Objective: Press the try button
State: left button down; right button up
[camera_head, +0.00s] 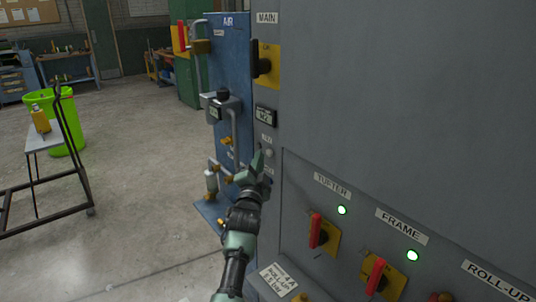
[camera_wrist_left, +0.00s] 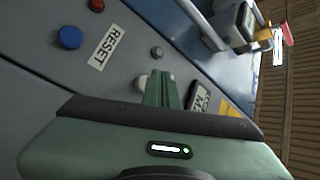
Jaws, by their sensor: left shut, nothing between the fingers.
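The grey control cabinet (camera_head: 400,80) fills the right side of the head view. My left gripper (camera_head: 259,158) is shut and empty, with its tips close to the cabinet's front. A pale round button or lamp (camera_head: 269,153) shows just beside the tips. In the left wrist view the shut fingers (camera_wrist_left: 160,80) partly cover a pale round part (camera_wrist_left: 141,82); I cannot tell whether they touch it. A small grey button (camera_wrist_left: 157,52) is beyond the tips. The small labels here are too blurred to read, so I cannot tell which is the try button. My right gripper is not in view.
A blue button (camera_wrist_left: 69,37) with a RESET label and a red button (camera_wrist_left: 97,5) are nearby. Red-handled switches (camera_head: 315,230) and green lamps (camera_head: 342,210) are lower right. A blue air panel (camera_head: 230,75) adjoins the cabinet. A cart (camera_head: 45,140) stands left on open floor.

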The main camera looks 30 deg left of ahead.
pick_arm(q)
jog(key=shift+w, duration=0.1)
jog(key=shift+w+d, duration=0.15)
jog(key=shift+w, duration=0.15)
jog(key=shift+w+d+b, duration=0.15)
jog(key=shift+w+b, duration=0.25)
jog(key=shift+b, duration=0.2)
dwell(0.4)
jog(key=shift+s, duration=0.1)
dwell(0.3)
jog(key=shift+s+a+p, duration=0.3)
jog(key=shift+s+p, duration=0.4)
jog(key=s+p, duration=0.1)
jog(key=s+a+p, duration=0.1)
jog(key=s, duration=0.1)
jog(key=s+a+p, duration=0.1)
jog(key=shift+s, duration=0.35)
